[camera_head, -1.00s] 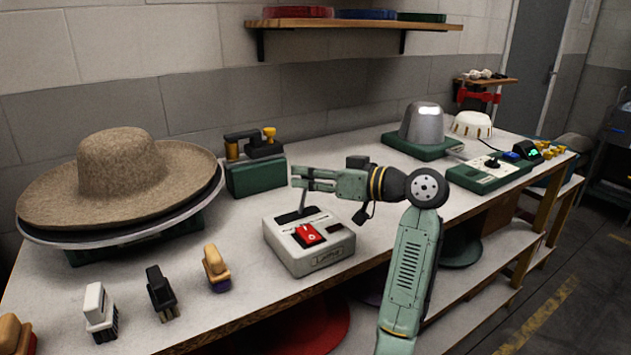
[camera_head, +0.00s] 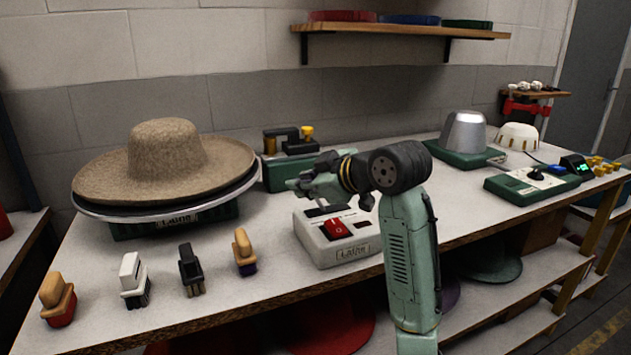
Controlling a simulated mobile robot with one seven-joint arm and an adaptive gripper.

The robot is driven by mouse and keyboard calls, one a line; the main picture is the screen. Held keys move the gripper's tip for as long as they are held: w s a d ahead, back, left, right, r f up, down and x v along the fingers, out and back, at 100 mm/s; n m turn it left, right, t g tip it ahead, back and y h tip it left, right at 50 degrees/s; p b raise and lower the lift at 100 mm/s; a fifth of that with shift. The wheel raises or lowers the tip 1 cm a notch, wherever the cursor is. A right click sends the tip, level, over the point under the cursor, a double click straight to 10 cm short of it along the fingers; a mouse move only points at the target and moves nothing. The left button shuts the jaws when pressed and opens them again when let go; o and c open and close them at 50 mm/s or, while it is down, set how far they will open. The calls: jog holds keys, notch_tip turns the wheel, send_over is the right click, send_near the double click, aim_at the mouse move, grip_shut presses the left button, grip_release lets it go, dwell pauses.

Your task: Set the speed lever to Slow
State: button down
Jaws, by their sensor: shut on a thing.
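A white control box (camera_head: 362,244) with a red rocker switch (camera_head: 337,229) sits near the front of the bench. My gripper (camera_head: 298,186) is above the box's far left edge, at the lever's upper end. It is shut on the lever; its fingers hide the top. The markings by the slot are too small to read, so I cannot tell the lever's exact setting.
A felt hat (camera_head: 165,150) on a round plate stands to the left. A green box with a yellow knob (camera_head: 307,132) is behind my gripper. Several brushes (camera_head: 190,268) stand along the front left. A metal dome (camera_head: 464,132) and a control panel (camera_head: 530,184) are to the right.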

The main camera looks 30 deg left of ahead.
jog(key=shift+s+a+f, duration=0.1)
dwell(0.5)
jog(key=c, duration=1.4)
grip_release()
jog(key=v, duration=1.2)
jog(key=shift+s+a, duration=0.1)
jog(key=shift+s, duration=0.1)
jog(key=shift+a, duration=0.1)
